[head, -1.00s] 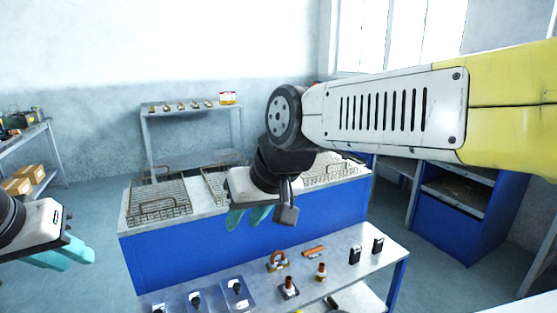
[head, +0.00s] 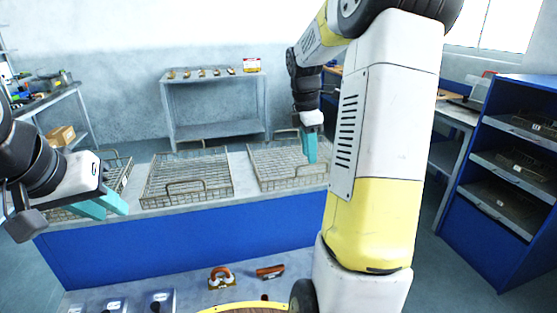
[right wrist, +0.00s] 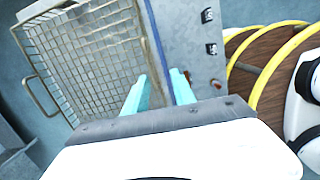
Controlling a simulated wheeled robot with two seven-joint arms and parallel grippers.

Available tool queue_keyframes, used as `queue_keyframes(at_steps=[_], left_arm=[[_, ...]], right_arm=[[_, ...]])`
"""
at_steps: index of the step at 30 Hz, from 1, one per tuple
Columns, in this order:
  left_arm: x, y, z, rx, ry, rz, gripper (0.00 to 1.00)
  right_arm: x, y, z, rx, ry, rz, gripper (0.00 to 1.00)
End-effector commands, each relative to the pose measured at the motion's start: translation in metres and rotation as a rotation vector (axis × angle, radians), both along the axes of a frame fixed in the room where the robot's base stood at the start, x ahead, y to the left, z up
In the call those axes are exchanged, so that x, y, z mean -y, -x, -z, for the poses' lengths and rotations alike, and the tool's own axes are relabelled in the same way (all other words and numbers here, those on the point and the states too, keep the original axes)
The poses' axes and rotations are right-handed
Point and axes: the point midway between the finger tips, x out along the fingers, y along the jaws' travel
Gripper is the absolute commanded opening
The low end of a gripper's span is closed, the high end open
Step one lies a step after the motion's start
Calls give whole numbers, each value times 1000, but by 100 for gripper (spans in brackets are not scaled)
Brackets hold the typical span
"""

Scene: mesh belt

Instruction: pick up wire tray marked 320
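Several wire mesh trays lie along the blue counter: a left one (head: 118,178) partly behind my left gripper, a middle one (head: 187,178) and a right one (head: 285,165). No 320 marking is readable on any of them. My right gripper (head: 311,148) points down over the right tray in the head view, partly covering it. In the right wrist view, its teal fingers (right wrist: 160,88) are apart with nothing between them, and a wire tray (right wrist: 88,52) with a wire handle shows beyond and to the left. My left gripper (head: 112,207) is empty, its fingers apart, before the left tray.
A grey shelf (head: 215,130) stands behind. A blue cabinet with dark trays (head: 505,170) is at the right. My right arm hides much of the right side.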

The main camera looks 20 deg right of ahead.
Motion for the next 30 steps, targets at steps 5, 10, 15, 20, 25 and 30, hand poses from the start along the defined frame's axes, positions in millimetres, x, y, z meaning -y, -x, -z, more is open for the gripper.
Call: queue_keyframes(at_steps=[5,10,15,20,25,30], left_arm=[[0,0,0,0,0,0,26],[0,0,0,0,0,0,26],[0,0,0,0,0,0,26],[0,0,0,0,0,0,26],[0,0,0,0,0,0,26],[0,0,0,0,0,0,26]], right_arm=[[9,-5,17,-28,4,-49,31],[10,-6,36,-27,4,-50,31],[11,-11,60,-28,3,-49,31],[13,-12,80,-25,4,-47,31],[14,-13,85,-24,5,-47,31],[14,-13,84,-24,5,-46,23]])
